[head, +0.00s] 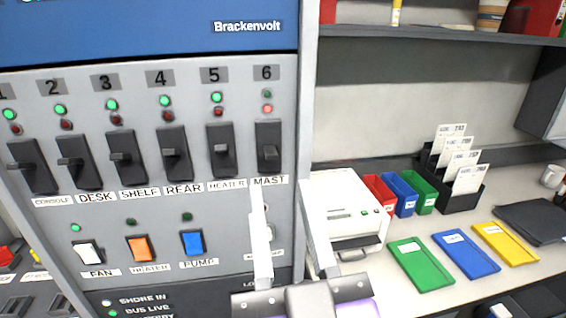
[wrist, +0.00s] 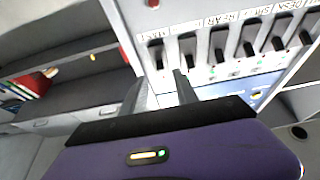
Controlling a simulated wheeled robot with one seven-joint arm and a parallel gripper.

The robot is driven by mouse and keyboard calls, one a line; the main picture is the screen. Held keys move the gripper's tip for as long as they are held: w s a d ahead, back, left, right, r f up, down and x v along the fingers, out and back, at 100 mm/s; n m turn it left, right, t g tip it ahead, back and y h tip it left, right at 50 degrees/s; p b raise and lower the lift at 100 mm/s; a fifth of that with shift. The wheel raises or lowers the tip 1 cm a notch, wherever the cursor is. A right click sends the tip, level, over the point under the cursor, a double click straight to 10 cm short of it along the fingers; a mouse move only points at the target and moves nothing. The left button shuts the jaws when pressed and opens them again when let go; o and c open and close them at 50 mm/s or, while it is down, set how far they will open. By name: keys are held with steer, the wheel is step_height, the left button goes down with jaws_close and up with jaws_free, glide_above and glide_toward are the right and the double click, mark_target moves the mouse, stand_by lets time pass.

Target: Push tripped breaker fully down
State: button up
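The breaker panel (head: 140,92) carries a row of numbered breakers with black toggles. Breaker 6, labelled MAST (head: 269,152), has its red lamp (head: 267,108) brightly lit, while the others show bright green lamps and dark red ones. Its toggle sits around the middle of its black plate. My gripper (head: 283,190) is open and empty, with its pale fingers apart, below and to the right of the MAST breaker in the head view. In the wrist view, the MAST breaker (wrist: 157,55) appears between and beyond the fingertips. I see no contact; the exact distance is unclear.
The HEATER breaker (head: 221,148) is close left of MAST. Rocker switches, including a blue PUMP one (head: 193,243), sit below.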

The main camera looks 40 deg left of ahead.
mark_target(273, 160)
steer(key=shift+p+x, duration=0.5)
steer(key=shift+x, duration=1.85)
jaws_close()
